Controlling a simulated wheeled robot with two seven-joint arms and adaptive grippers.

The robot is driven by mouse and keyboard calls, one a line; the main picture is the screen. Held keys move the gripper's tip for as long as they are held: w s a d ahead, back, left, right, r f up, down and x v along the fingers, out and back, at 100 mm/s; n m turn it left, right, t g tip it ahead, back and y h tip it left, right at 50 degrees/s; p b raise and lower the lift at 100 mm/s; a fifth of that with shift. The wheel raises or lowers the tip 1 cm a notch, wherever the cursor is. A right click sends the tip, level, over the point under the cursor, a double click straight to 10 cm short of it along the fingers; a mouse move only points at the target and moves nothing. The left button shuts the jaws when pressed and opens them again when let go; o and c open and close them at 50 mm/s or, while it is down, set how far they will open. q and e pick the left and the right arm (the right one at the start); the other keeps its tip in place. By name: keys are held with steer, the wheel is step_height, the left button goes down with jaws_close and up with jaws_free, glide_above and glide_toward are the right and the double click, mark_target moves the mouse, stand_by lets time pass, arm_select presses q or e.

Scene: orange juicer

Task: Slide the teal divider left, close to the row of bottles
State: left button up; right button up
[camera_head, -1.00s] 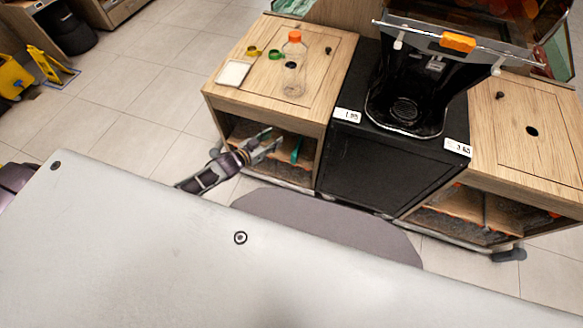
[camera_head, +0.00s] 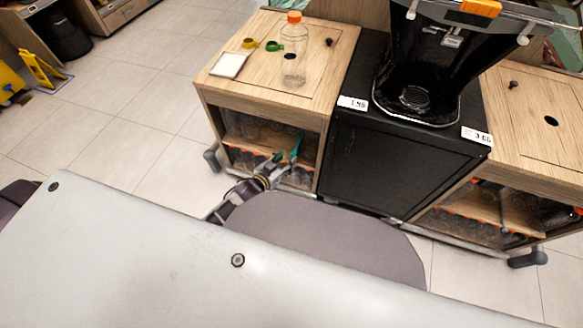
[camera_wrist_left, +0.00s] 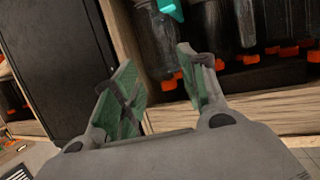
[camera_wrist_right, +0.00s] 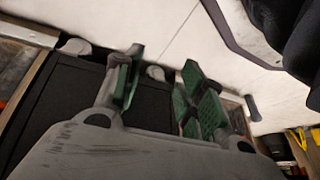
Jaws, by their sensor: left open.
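The teal divider (camera_head: 297,148) is a thin upright strip in the open shelf of the left wooden cabinet, near its right side. In the left wrist view only its end (camera_wrist_left: 171,9) shows, at the top edge, beyond the gap between my fingers. My left gripper (camera_head: 274,167) is at the shelf opening, just left of the divider; its open fingers (camera_wrist_left: 160,72) look empty, and contact cannot be told. The row of bottles (camera_head: 262,131) lies in the shelf left of the divider; dark bottles with orange caps (camera_wrist_left: 222,40) fill the left wrist view's upper right. My right gripper (camera_wrist_right: 162,62) is open and empty.
The cabinet's right side panel (camera_head: 325,150) and the black cabinet (camera_head: 390,160) stand right of the divider. A clear bottle with an orange cap (camera_head: 293,55) stands on the left cabinet's top. Another shelf with bottles (camera_head: 480,210) is at the right.

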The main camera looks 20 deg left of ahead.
mark_target(298, 147)
arm_select(q)
steer(key=s+f+n+y+b, duration=0.3)
steer(key=s+f+b, duration=0.1)
steer(key=f+b, duration=0.5)
steer(key=shift+a+f+y+b, duration=0.2)
steer(key=shift+f+y+b, duration=0.2)
steer(key=shift+b, duration=0.6)
arm_select(e)
steer(key=w+a+r+t+y, duration=0.1)
steer(key=a+r, duration=0.4)
steer(key=r, duration=0.1)
steer(key=shift+r+y, duration=0.35)
steer(key=shift+y, duration=0.05)
arm_select(q)
steer(key=shift+r, duration=0.1)
arm_select(e)
steer(key=shift+w, duration=0.1)
arm_select(q)
steer(key=shift+w, duration=0.1)
